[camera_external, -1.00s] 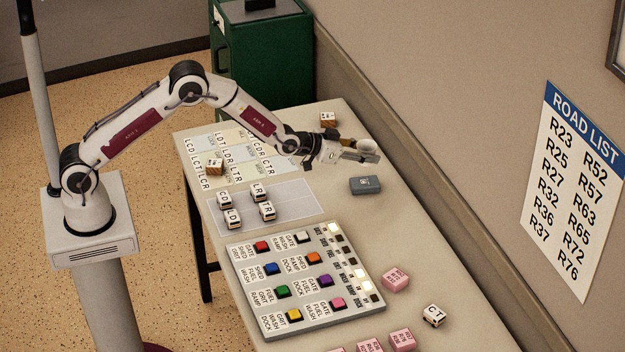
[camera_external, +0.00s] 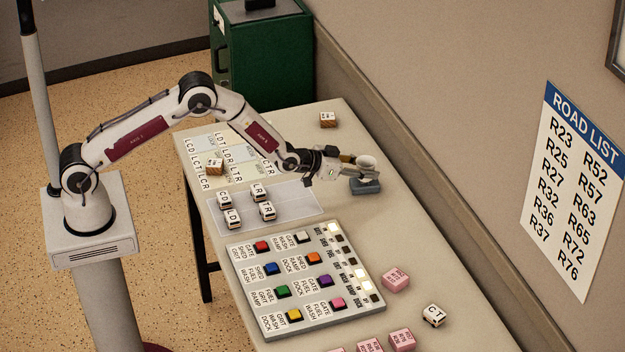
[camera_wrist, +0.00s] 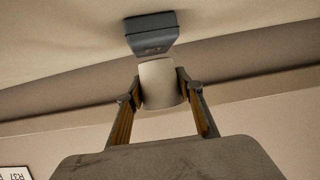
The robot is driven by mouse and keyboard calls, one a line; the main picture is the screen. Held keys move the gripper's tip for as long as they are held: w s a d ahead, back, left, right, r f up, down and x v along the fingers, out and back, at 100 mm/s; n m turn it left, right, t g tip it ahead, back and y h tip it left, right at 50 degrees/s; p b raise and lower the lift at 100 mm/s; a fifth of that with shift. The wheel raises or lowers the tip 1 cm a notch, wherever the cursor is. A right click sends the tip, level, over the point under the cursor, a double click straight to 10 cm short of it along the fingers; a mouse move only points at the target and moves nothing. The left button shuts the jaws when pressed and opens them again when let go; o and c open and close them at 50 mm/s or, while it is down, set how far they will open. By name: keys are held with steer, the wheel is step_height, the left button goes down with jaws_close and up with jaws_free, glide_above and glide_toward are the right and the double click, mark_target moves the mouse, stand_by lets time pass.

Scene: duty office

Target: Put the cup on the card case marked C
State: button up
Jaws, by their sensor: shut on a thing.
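My gripper (camera_external: 354,166) is shut on a small pale cup (camera_external: 367,161) near the far right edge of the table. The cup also shows between the two fingers in the wrist view (camera_wrist: 158,84). A dark grey-blue card case (camera_external: 366,187) lies on the table just below the cup in the external view. In the wrist view the case (camera_wrist: 151,33) is just beyond the cup's end. I cannot tell whether cup and case touch. The marking on the case is too small to read.
A button panel (camera_external: 284,322) with coloured buttons and lit squares stands nearer the front. Lettered cubes stand on a pale mat (camera_external: 300,203). Pink blocks (camera_external: 395,279) and a CT cube (camera_external: 434,315) lie to the right. The table around the case is clear.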

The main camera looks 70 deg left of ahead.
steer(key=shift+f, duration=0.55)
steer(key=shift+f, duration=0.15)
steer(key=o, duration=0.7)
steer(key=shift+v, duration=6.05)
